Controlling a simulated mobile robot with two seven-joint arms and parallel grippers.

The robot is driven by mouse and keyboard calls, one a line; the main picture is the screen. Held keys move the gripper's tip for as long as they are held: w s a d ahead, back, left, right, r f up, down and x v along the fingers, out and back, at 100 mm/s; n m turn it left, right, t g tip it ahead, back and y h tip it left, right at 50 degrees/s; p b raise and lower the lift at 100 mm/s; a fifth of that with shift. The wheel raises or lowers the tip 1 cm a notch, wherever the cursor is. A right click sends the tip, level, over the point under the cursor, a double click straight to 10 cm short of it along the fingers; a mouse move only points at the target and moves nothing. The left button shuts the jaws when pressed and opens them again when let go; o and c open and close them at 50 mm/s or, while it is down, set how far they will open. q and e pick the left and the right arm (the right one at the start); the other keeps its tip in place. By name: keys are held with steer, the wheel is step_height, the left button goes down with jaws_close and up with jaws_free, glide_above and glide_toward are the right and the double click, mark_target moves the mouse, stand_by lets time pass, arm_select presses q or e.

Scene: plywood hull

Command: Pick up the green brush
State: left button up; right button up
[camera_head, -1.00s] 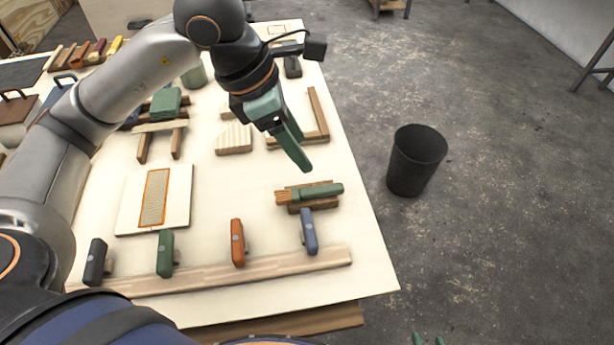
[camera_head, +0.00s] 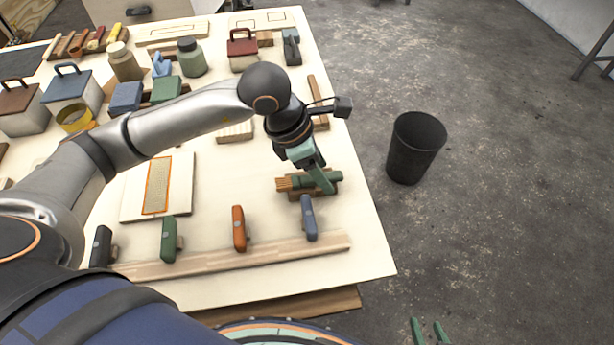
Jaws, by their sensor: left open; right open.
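I cannot tell whether the fingers touch the handle. My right gripper (camera_head: 428,332) is open and empty at the bottom edge of the view, off the table's front right.
Black, green, orange and blue clamp-like tools (camera_head: 309,217) stand along a wooden strip (camera_head: 230,257) in front of the brush. A black bin (camera_head: 416,148) stands on the floor to the right. Jars, boxes and a framed panel (camera_head: 157,186) occupy the table's left and back.

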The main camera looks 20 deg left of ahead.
arm_select(q)
steer(key=shift+f+b, duration=0.2)
steer(key=shift+b, duration=0.2)
stand_by(0.3)
jaws_close()
stand_by(0.5)
